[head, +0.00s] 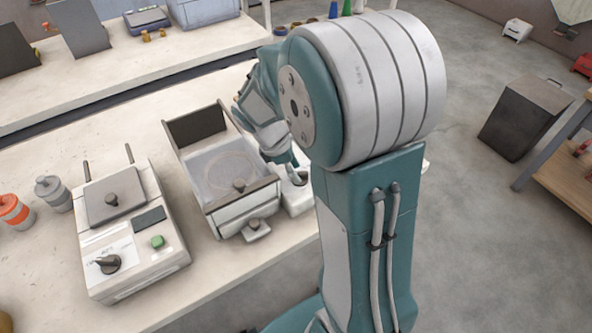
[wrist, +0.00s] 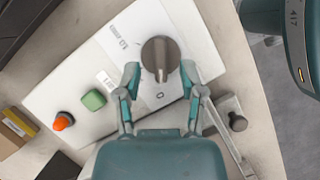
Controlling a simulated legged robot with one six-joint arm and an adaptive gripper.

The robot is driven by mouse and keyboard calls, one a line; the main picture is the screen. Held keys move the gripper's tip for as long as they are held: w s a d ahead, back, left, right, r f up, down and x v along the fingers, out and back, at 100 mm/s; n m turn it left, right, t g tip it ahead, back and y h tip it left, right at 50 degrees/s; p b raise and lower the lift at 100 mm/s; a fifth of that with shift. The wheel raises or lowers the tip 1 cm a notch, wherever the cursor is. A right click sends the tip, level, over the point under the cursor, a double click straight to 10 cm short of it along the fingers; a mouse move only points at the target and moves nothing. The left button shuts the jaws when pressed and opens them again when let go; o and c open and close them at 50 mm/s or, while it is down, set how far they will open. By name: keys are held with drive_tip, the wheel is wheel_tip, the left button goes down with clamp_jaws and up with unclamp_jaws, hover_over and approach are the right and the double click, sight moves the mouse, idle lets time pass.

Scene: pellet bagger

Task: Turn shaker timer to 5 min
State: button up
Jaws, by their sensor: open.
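A white panel (wrist: 120,60) fills much of the wrist view, with a dark round knob (wrist: 160,52) near its upper right. The knob has a pale ridge across its face and small print around it. My gripper (wrist: 160,72) is open, with one fingertip on each side of the knob's lower part. I cannot tell whether the fingers touch it. A green button (wrist: 94,100) and an orange knob (wrist: 62,121) are also on or beside the panel. In the head view, my gripper (head: 297,172) is low over a small white unit (head: 297,203), partly hidden by my arm.
An open-topped box-like machine (head: 240,205) stands left of my gripper. A side lever with a dark knob (wrist: 237,121) lies right of my fingers.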

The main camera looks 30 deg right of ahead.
drive_tip(key=shift+s+d+f, duration=0.1)
drive_tip(key=shift+d+f, duration=0.15)
drive_tip(key=shift+f, duration=0.25)
clamp_jaws()
drive_tip(key=m, duration=0.2)
drive_tip(key=m+g+y, duration=0.1)
drive_tip(key=m, duration=0.2)
drive_tip(key=shift+d+m+y, duration=0.1)
drive_tip(key=shift+m+y, duration=0.2)
drive_tip(key=m+y, duration=0.1)
drive_tip(key=m, duration=0.2)
drive_tip(key=m+g+y, duration=0.1)
drive_tip(key=m, duration=0.2)
drive_tip(key=shift+w+d, duration=0.2)
idle(0.4)
